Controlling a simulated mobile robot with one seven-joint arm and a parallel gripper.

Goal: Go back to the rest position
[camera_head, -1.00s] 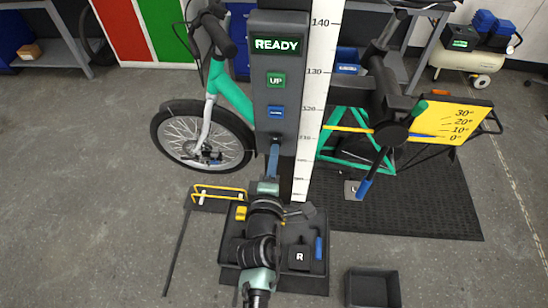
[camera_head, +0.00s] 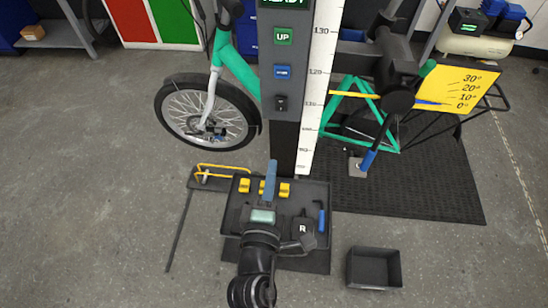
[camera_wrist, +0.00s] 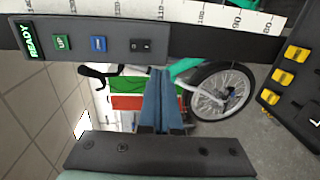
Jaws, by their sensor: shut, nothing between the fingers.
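My gripper (camera_head: 271,168) is in front of the dark post, above the back part of the black tool tray (camera_head: 321,190) in the head view. Its blue fingers (camera_wrist: 160,100) show in the wrist view, pressed together with nothing between them. They point towards the bike wheel and the red and green panels. My arm covers the left front part of the tray. The control panel (camera_wrist: 98,44) with its READY sign and buttons lies along the top of the wrist view, apart from the fingers.
Yellow pieces (camera_head: 285,189), a block marked R (camera_head: 303,229) and a blue-handled tool (camera_head: 321,217) are on the tray. An empty black bin (camera_head: 374,268) stands on the floor at right. A teal cargo bike (camera_head: 235,68) stands behind. Floor at left is mostly clear.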

